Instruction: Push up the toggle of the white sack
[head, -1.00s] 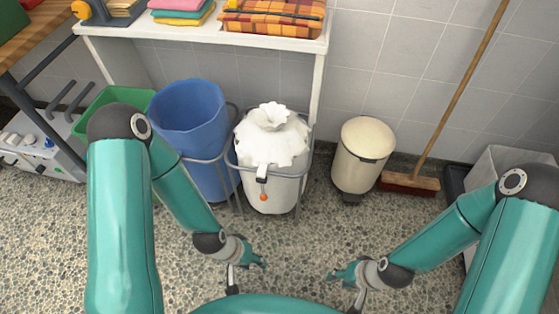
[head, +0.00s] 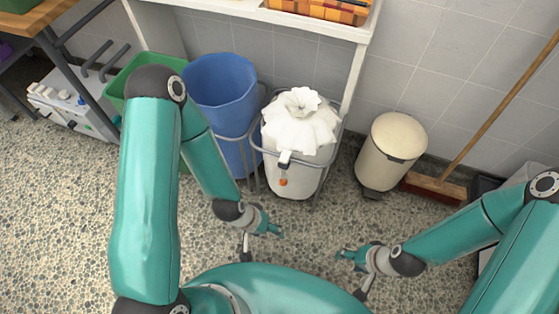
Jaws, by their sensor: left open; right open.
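The white sack (head: 300,168) stands upright in a grey wire frame, its gathered, ruffled top (head: 303,122) folded over. On its front hangs a strap with a white and dark clip and a small orange toggle (head: 284,182) low on it. My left gripper (head: 262,240) is open and empty, below and to the left of the sack, apart from it. My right gripper (head: 350,262) is open and empty, below and to the right of the sack, also apart from it.
A blue bin (head: 222,95) and a green bin (head: 140,72) stand left of the sack. A cream pedal bin (head: 393,145) and a broom (head: 436,186) stand to its right. A white shelf (head: 345,28) overhangs behind. The pebbled floor in front is clear.

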